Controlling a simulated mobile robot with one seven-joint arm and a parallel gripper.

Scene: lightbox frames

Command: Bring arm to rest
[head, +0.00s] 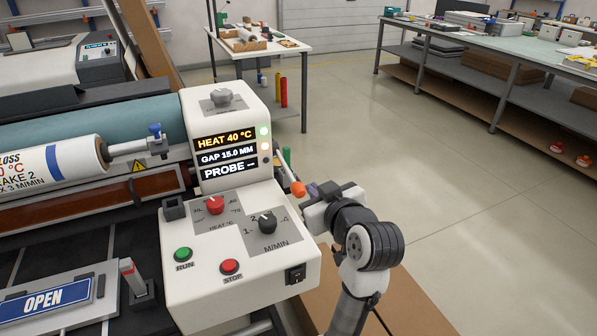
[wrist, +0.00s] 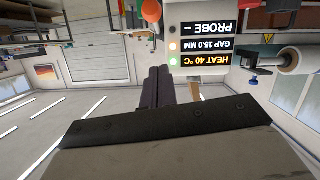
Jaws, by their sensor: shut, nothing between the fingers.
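My arm (head: 362,250) rises at the right of the white control box (head: 240,250). My gripper (head: 312,192) is at its end, beside the box's right side, close to the orange knob (head: 298,188) of a lever; I cannot tell whether they touch. In the wrist view, which is upside down, the dark fingers (wrist: 159,72) are together with nothing between them. The box's display (head: 227,155) reads HEAT 40 °C, GAP 15.0 MM and PROBE with dashes; it also shows in the wrist view (wrist: 206,45).
The laminator's roll (head: 50,165) and teal roller (head: 100,118) are at the left, above an OPEN sign (head: 45,300). A small table (head: 285,48) stands behind, and a long workbench (head: 500,45) is at the right. The floor (head: 440,170) between is clear.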

